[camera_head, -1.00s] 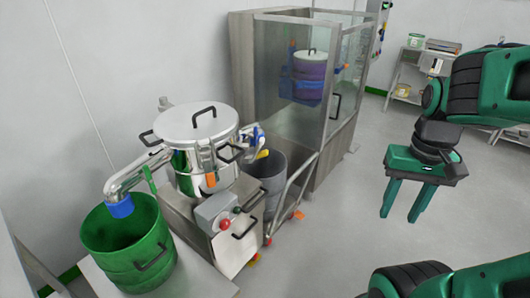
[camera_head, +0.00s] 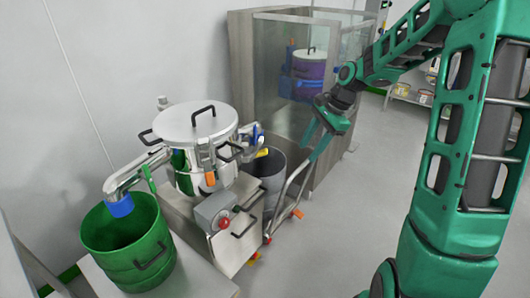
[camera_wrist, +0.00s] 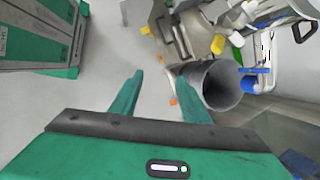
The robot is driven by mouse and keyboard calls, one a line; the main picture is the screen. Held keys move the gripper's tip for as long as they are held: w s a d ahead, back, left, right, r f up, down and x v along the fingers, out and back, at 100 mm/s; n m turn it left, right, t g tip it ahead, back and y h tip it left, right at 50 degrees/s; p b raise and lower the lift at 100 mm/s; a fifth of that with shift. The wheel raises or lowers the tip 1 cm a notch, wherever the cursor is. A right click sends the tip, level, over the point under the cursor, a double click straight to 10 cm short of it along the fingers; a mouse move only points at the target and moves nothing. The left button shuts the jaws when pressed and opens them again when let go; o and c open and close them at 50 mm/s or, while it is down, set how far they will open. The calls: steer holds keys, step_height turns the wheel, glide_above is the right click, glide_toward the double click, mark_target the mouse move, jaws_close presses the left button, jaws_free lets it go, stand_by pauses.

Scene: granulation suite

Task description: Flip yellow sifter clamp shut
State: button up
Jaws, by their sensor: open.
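The sifter (camera_head: 200,135) is a shiny steel drum with a flat lid, standing on a grey base. A small yellow piece (camera_head: 262,153), which looks like the yellow clamp, shows at its right side below a blue part. In the wrist view a yellow tab (camera_wrist: 237,40) stands out beside the sifter's steel body, above the grey bin; its exact angle is hard to tell. My gripper (camera_head: 315,142) is right of the sifter, in front of the glass cabinet, apart from the clamp. In the wrist view my gripper (camera_wrist: 161,78) is open and empty, with the tab up and right of its fingers.
A grey bin (camera_head: 268,172) stands right of the sifter, beside a steel rail (camera_head: 292,190). An orange clamp (camera_head: 210,179) hangs on the sifter's front. A green drum (camera_head: 125,245) stands front left. The glass cabinet (camera_head: 240,60) is behind. Floor to the right is open.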

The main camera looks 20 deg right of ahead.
mark_target(267, 149)
steer(key=w+a+f+m+t+y, duration=0.1)
steer(key=w+a+m+y, duration=0.15)
steer(key=w, duration=0.35)
steer(key=w+a+f+m+t+y, duration=0.1)
steer(key=w+m+y, duration=0.15)
steer(key=w, duration=0.35)
steer(key=shift+m, duration=0.4)
steer(key=x, duration=1)
steer(key=shift+s+a+f, duration=0.15)
steer(key=shift+a+f, duration=0.05)
steer(key=shift+f, duration=0.1)
jaws_close()
